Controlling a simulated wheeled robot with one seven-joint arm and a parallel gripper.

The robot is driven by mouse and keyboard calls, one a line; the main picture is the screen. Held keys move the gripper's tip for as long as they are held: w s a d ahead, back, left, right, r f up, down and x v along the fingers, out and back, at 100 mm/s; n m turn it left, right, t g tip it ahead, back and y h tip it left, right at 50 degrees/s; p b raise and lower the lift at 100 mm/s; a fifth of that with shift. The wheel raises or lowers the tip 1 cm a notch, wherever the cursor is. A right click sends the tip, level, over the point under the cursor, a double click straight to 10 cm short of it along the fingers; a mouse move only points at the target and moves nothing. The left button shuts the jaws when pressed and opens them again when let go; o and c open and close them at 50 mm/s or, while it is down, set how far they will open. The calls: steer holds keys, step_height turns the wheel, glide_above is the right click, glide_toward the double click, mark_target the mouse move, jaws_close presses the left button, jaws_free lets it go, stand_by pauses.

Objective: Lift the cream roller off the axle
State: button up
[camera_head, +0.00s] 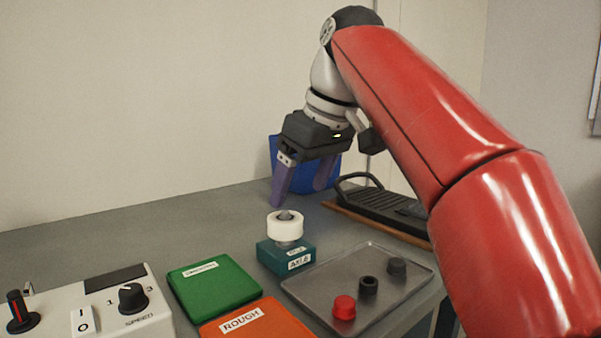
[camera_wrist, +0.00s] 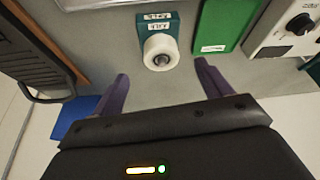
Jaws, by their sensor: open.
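The cream roller (camera_head: 285,225) sits on the axle (camera_head: 285,215), whose grey tip shows in its centre. The axle stands on a teal block (camera_head: 286,254) with white labels. In the wrist view the roller (camera_wrist: 161,54) is a cream ring around the grey axle tip (camera_wrist: 161,60), beyond the fingertips and between their lines. My gripper (camera_head: 298,190) is open and empty, with purple fingers pointing down, behind and above the roller. In the wrist view my gripper (camera_wrist: 161,72) has its fingers wide apart, touching nothing.
A grey tray (camera_head: 382,302) with red, black and grey caps lies right of the block. A green pad (camera_head: 213,285) and an orange ROUGH pad (camera_head: 258,322) lie left and front. A control box (camera_head: 100,305) is at left. A black-handled item (camera_head: 385,205) and blue bin (camera_head: 325,173) are behind.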

mark_target(290, 219)
steer(key=b+x, duration=0.1)
steer(key=x, duration=0.5)
steer(key=shift+a+f, duration=0.1)
steer(key=shift+f, duration=0.25)
steer(key=c, duration=1.1)
steer(key=shift+o, duration=0.2)
steer(key=shift+r+p, duration=0.55)
steer(key=shift+r, duration=2.05)
